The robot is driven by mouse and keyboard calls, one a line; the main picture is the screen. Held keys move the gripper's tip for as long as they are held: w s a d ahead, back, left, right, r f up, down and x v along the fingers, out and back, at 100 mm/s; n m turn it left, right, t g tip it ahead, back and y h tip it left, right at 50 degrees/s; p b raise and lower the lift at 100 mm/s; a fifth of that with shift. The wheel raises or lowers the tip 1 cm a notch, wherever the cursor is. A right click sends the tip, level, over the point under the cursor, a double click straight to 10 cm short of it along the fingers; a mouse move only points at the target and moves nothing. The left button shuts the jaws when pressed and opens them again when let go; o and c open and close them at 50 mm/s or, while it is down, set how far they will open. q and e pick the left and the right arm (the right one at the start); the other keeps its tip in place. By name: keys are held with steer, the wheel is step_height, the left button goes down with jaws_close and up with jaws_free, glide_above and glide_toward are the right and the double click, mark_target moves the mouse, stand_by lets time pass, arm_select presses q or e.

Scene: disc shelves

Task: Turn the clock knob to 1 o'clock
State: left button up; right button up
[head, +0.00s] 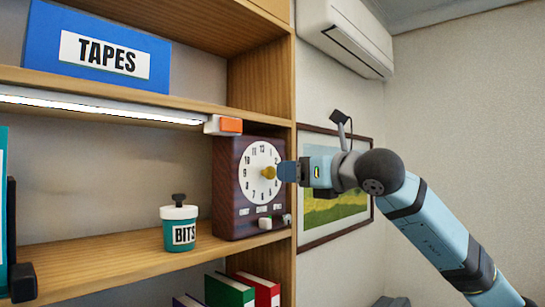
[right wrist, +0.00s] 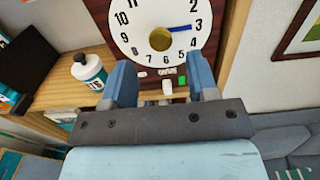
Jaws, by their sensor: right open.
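The clock (head: 233,187) is a dark wooden box with a white round dial (head: 256,155), standing at the right end of the middle shelf. Its brass knob (head: 268,172) sits at the dial's centre and also shows in the right wrist view (right wrist: 160,39). A blue pointer (right wrist: 181,28) reaches from the knob to close beside the 3. My right gripper (head: 285,171) faces the dial from the right, close to the knob. In the right wrist view its blue fingers (right wrist: 161,78) are spread and empty, with the knob ahead between them. My left gripper is not in view.
A teal and white BITS jar (head: 180,230) stands left of the clock. An orange and white box (head: 224,125) is above it at the light strip's end. Several binders (head: 232,292) are below. A framed picture (head: 335,206) hangs on the wall behind my right arm.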

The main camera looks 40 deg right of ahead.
mark_target(272, 172)
steer(key=w+p, duration=0.1)
steer(key=w, duration=0.1)
steer(key=w+p, duration=0.1)
steer(key=w, duration=0.2)
steer(key=shift+a+r, duration=0.15)
steer(key=shift+a, duration=0.05)
steer(key=shift+w+f, duration=0.2)
steer(key=shift+w, duration=0.45)
steer(key=shift+c, duration=0.5)
steer(key=c, duration=0.8)
steer(key=shift+o, duration=0.2)
steer(key=shift+n, duration=0.3)
